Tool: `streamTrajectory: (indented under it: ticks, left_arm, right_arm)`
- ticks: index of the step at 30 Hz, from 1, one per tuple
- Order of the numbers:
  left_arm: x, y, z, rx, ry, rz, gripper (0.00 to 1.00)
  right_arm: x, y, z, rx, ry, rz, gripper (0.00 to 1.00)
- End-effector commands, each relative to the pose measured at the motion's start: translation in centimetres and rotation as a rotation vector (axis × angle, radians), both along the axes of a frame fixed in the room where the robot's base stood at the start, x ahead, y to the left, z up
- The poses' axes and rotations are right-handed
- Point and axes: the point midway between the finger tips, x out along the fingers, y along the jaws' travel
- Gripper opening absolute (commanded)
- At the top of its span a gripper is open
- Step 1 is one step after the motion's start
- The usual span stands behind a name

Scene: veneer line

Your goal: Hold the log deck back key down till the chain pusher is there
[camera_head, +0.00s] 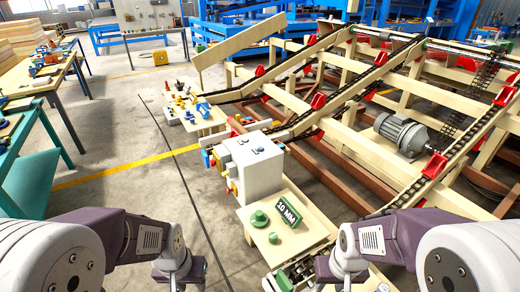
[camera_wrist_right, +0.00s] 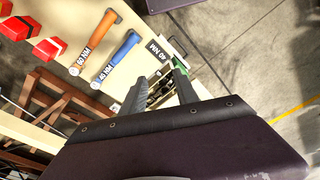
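The log deck (camera_head: 370,110) is a cream frame with dark chains running up it and red pushers (camera_head: 437,165) along them. A cream control box (camera_head: 252,168) stands at its near end, with small dark marks on top and coloured parts on its left side. I cannot tell which is the back key. My left gripper (camera_head: 180,284) is at the bottom edge, left of and below the box, its fingertips mostly cut off. My right gripper (camera_wrist_right: 160,80) has its two fingers apart with nothing clearly held. In the head view it is near the bottom middle, apart from the box.
A grey motor (camera_head: 402,133) sits inside the deck. The right wrist view shows orange (camera_wrist_right: 97,42) and blue (camera_wrist_right: 120,57) handled tools.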

Motion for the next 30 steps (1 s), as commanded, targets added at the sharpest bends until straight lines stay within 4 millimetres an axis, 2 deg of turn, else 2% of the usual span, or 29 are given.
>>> streamTrajectory:
  ticks: [2, 3, 6, 30]
  left_arm:
    - [0.0, 0.0, 0.0, 0.0, 0.0, 0.0, 0.36]
    - [0.0, 0.0, 0.0, 0.0, 0.0, 0.0, 0.36]
    - [0.0, 0.0, 0.0, 0.0, 0.0, 0.0, 0.36]
    - [0.0, 0.0, 0.0, 0.0, 0.0, 0.0, 0.36]
  right_arm:
    - [0.0, 0.0, 0.0, 0.0, 0.0, 0.0, 0.36]
    - [0.0, 0.0, 0.0, 0.0, 0.0, 0.0, 0.25]
    - [0.0, 0.0, 0.0, 0.0, 0.0, 0.0, 0.0]
    - [0.0, 0.0, 0.0, 0.0, 0.0, 0.0, 0.0]
